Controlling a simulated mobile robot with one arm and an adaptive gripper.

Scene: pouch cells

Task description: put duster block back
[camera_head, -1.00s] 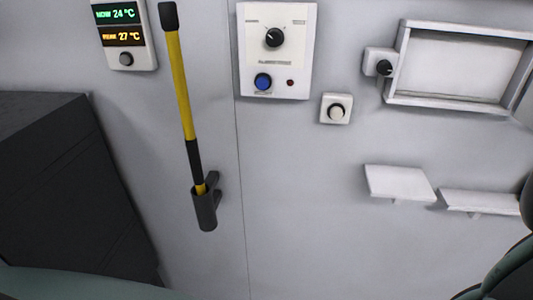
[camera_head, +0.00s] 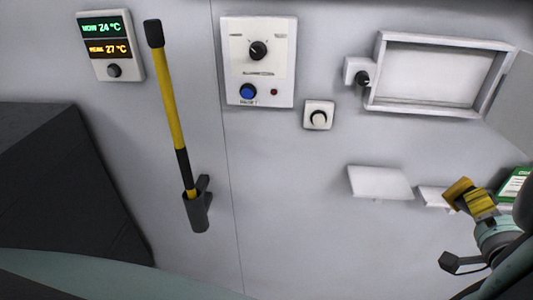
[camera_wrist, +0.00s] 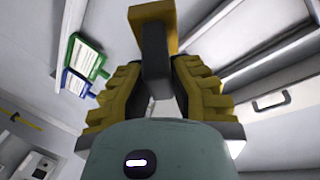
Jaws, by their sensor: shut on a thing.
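My gripper (camera_head: 474,203) is at the right of the head view, in front of the right small white wall shelf (camera_head: 431,197). Its ribbed yellow fingers are shut on the duster block (camera_wrist: 154,62). In the wrist view the block stands between the fingertips, with a dark grey part in the grip and a yellow part beyond it. In the head view the block (camera_head: 457,189) shows as a small yellow piece at the fingertips. The left white shelf (camera_head: 380,182) is bare. The gripper hides part of the right shelf.
A yellow-handled tool (camera_head: 170,100) stands in a dark wall holder (camera_head: 197,212). A control panel (camera_head: 258,62), a temperature display (camera_head: 110,45), a small knob (camera_head: 318,115) and an open white-framed box (camera_head: 440,75) are on the wall. A green-edged card (camera_head: 514,187) is at far right.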

